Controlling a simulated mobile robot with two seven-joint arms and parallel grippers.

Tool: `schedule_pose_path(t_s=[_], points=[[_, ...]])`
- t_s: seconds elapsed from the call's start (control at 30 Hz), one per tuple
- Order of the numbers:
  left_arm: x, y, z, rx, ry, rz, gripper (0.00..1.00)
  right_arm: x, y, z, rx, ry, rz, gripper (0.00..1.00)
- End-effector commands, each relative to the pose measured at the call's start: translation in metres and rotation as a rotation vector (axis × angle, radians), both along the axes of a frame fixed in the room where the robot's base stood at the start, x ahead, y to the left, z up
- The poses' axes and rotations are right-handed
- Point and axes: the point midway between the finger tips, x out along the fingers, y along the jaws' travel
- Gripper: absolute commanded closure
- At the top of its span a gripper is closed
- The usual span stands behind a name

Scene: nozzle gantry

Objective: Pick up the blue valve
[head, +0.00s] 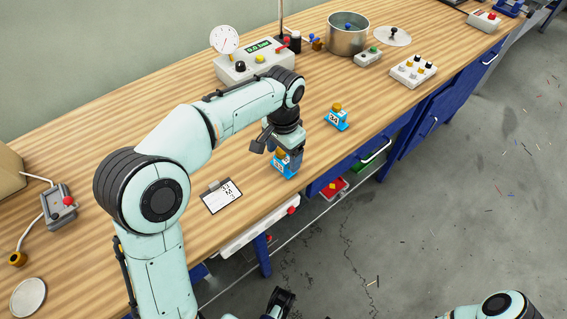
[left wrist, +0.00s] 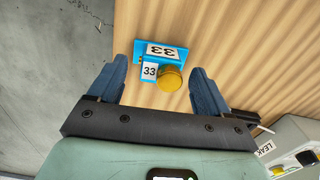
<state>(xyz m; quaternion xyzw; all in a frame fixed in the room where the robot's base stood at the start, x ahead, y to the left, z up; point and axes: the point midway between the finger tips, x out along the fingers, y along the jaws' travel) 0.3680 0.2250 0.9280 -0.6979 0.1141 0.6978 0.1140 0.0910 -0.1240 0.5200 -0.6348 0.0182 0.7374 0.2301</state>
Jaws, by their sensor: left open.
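A blue valve (head: 283,171) with a yellow knob stands on the wooden bench near its front edge. In the left wrist view the blue valve (left wrist: 172,54) bears the label 33. My left gripper (head: 283,153) is open just above and around it, and partly hides it in the head view. In the left wrist view the left gripper (left wrist: 161,66) has one finger on each side of the valve, with gaps. A second blue valve (head: 337,120) with a yellow knob stands farther right. Dark parts at the bottom edge may be my right gripper (head: 280,302); its jaws are unclear.
A clipboard (head: 221,196) lies left of the near valve. A gauge box (head: 253,63), a metal pot (head: 348,36) and a button box (head: 413,70) stand farther back. A grey switch box (head: 59,204) is at left. The bench's front edge is close to the near valve.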

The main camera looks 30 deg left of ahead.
Motion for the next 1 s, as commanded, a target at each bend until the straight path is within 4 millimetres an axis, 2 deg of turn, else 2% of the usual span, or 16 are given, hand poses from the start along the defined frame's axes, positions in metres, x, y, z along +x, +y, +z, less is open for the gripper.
schedule_pose_path(t_s=[0.03, 0.17, 0.43, 0.47, 0.6, 0.67, 1.0], points=[[-0.001, 0.001, -0.011, 0.000, 0.003, 0.001, 0.22, 0.001, 0.000, -0.003, 0.000, -0.003, 0.000, 0.57], [0.000, 0.000, -0.024, 0.000, 0.003, 0.000, 0.22, 0.002, 0.000, -0.005, -0.001, -0.008, -0.002, 0.57], [0.000, 0.000, -0.027, 0.000, 0.000, 0.000, 0.22, 0.002, 0.000, -0.005, -0.001, -0.009, -0.002, 0.57], [0.000, 0.000, -0.027, 0.000, 0.000, 0.000, 0.25, 0.002, 0.000, -0.005, -0.001, -0.009, -0.002, 0.57], [0.000, 0.000, -0.027, 0.000, 0.000, 0.000, 0.71, 0.002, 0.000, -0.005, -0.001, -0.009, -0.002, 0.57], [0.000, 0.000, -0.027, 0.000, 0.000, 0.000, 0.86, 0.002, 0.000, -0.005, -0.001, -0.009, -0.002, 0.57], [0.000, 0.001, -0.023, -0.001, -0.002, 0.000, 0.86, 0.002, 0.000, -0.004, -0.001, -0.008, -0.002, 0.57]])
